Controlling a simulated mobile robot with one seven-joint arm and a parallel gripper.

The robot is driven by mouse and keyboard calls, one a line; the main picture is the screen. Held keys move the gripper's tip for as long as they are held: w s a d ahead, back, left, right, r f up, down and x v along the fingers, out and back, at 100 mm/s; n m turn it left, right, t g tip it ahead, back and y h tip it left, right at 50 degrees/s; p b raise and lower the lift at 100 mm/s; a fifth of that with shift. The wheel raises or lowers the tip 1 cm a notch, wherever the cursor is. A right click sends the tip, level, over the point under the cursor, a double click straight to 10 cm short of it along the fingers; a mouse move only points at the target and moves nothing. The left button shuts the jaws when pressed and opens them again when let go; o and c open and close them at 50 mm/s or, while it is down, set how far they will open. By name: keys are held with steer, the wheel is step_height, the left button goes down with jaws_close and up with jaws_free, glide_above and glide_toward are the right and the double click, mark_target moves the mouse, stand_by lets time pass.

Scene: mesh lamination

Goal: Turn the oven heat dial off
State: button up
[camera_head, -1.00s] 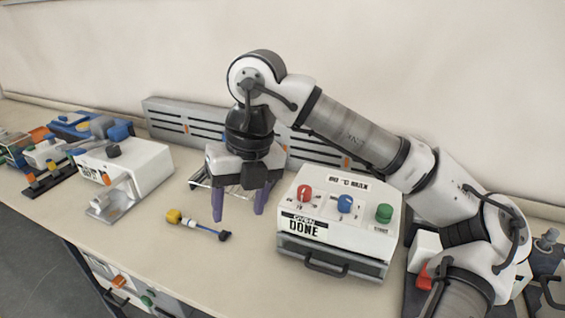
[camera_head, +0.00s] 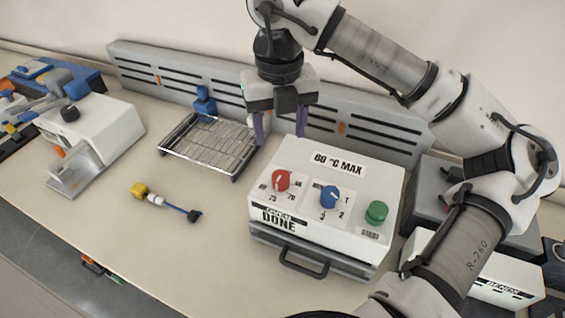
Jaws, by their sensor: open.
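My gripper (camera_head: 281,138) has purple fingers, open and pointing down, empty. It is behind and above the red dial, apart from it.
A wire rack (camera_head: 208,148) stands left of my gripper, with a blue clamp-like piece behind it. A slotted grey panel (camera_head: 165,80) runs along the back. A yellow-and-blue tool (camera_head: 166,202) lies on the table. A white machine (camera_head: 95,130) stands at the left. The front table is clear.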

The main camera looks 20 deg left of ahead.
mark_target(280, 175)
step_height(280, 175, down, 12)
steer(key=p, duration=0.2)
steer(key=shift+r+p, duration=0.25)
steer(key=shift+p, duration=0.15)
steer(key=shift+c, duration=0.2)
steer(key=c, duration=0.9)
